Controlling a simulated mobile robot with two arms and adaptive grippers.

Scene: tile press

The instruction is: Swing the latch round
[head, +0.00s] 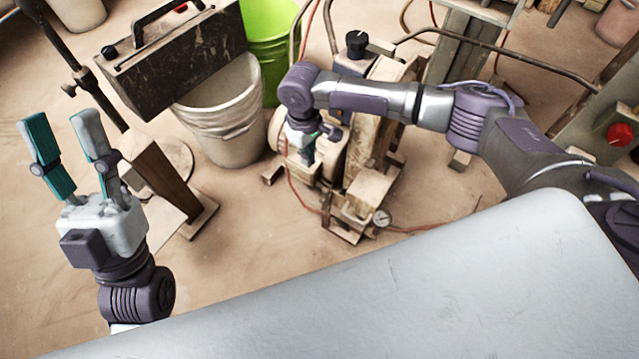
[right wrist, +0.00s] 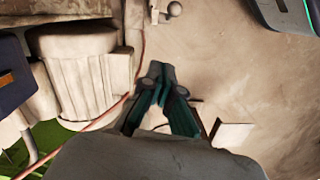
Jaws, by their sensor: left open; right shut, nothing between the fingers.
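I cannot make out the latch for certain in either view. My right gripper (head: 307,158) points down at the machine's left side, shut and empty, partly hidden by my wrist. In the right wrist view its fingers (right wrist: 156,72) are together over bare floor, beside a ribbed, dusty cylinder (right wrist: 75,72). My left gripper (head: 62,118) is raised at the left, open and empty, away from the machine.
A white bucket (head: 228,130), a green bin (head: 272,40) and a dark toolbox (head: 185,55) are behind and left of the machine. A thin red hose (head: 297,190) runs along the floor. A red knob (head: 620,133) is at the far right.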

